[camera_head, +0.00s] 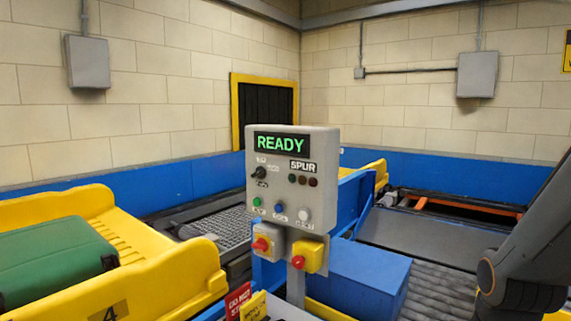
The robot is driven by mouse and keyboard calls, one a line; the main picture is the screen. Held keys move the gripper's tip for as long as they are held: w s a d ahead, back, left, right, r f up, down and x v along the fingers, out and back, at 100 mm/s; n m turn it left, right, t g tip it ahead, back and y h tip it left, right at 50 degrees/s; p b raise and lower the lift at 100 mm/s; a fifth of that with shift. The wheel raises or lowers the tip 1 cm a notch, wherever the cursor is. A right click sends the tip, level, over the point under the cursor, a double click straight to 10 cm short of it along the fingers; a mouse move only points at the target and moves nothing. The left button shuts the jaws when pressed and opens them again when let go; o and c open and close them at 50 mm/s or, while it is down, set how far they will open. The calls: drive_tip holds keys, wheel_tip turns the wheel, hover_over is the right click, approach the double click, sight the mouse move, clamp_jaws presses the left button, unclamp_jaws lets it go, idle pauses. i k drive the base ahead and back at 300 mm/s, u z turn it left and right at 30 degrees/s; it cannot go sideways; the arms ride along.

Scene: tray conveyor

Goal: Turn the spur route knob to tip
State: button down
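The spur route knob (259,172) is a small black rotary knob at the left of the grey control box (292,222), under the green READY display (282,143) and left of the SPUR label. Small position labels sit around it, too small to read. Its exact pointing direction is hard to tell. Three dim indicator lamps (302,180) are right of it. Green, blue and white buttons (279,209) are in a row below. My dark arm is at the right edge, apart from the box. My gripper is not visible.
Two red rotary switches, on a yellow plate (308,256) and a grey box, hang below the panel. A yellow tipping tray (190,268) with a green case (52,262) is at left. A dark conveyor (425,238) runs at right.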

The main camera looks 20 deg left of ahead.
sight(259, 172)
drive_tip(key=k, duration=1.3)
drive_tip(key=u, duration=0.8)
drive_tip(key=i, duration=0.9)
